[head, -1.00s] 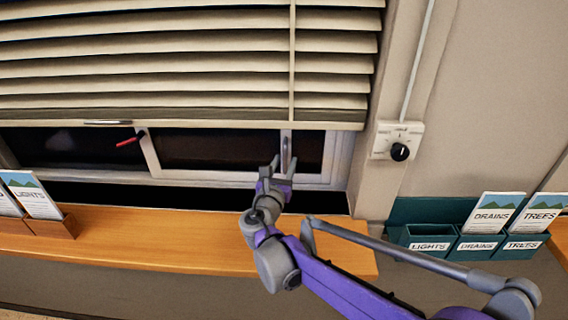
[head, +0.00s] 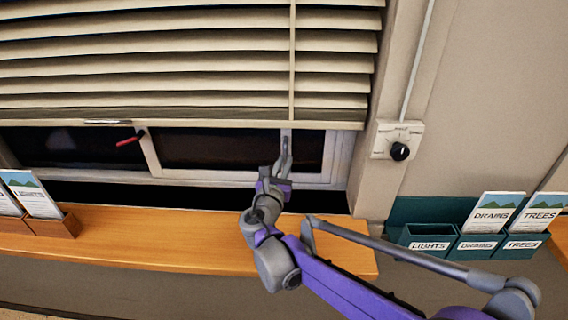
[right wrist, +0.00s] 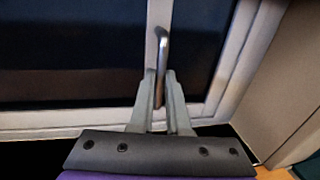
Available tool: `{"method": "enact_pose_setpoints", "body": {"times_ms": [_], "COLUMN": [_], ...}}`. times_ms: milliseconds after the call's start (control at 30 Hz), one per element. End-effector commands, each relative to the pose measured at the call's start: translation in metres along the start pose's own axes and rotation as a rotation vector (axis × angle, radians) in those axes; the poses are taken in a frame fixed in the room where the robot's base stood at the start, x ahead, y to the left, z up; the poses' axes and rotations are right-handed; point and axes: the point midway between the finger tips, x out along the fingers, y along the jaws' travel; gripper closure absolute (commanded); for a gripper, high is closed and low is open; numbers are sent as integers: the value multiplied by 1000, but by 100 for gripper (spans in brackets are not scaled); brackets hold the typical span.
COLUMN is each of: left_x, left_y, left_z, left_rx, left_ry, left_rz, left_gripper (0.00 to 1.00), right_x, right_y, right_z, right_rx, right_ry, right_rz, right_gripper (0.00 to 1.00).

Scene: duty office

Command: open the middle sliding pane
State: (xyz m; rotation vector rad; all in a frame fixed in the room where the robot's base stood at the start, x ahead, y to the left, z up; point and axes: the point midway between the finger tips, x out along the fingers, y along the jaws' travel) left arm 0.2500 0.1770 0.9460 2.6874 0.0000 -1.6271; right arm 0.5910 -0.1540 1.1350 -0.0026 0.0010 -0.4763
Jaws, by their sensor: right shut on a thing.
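The window has a white-framed sliding pane (head: 205,176) behind the lower edge of the blind. The fingers hide part of the handle in the head view. My left gripper is in neither view.
A slatted blind (head: 190,70) covers the upper window. A red handle (head: 130,139) sticks out at the left. A wooden sill (head: 160,238) runs below, with a leaflet holder (head: 55,226) at left. A dial box (head: 398,141) and teal leaflet bins (head: 430,240) are at right.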

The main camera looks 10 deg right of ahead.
Motion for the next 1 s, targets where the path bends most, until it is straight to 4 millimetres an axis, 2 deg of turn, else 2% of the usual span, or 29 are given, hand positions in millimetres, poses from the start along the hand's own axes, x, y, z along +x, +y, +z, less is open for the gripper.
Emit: {"method": "enact_pose_setpoints", "body": {"times_ms": [767, 867, 1000], "left_x": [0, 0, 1], "left_y": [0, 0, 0], "left_z": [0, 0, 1], "left_rx": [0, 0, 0], "left_ry": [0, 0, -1], "left_rz": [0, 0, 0], "left_gripper": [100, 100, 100], "right_x": [0, -1, -4], "right_y": [0, 4, 20], "right_z": [0, 0, -1], "right_rx": [0, 0, 0], "right_ry": [0, 1, 1], "right_rz": [0, 2, 5], "right_gripper": [100, 100, 100]}}
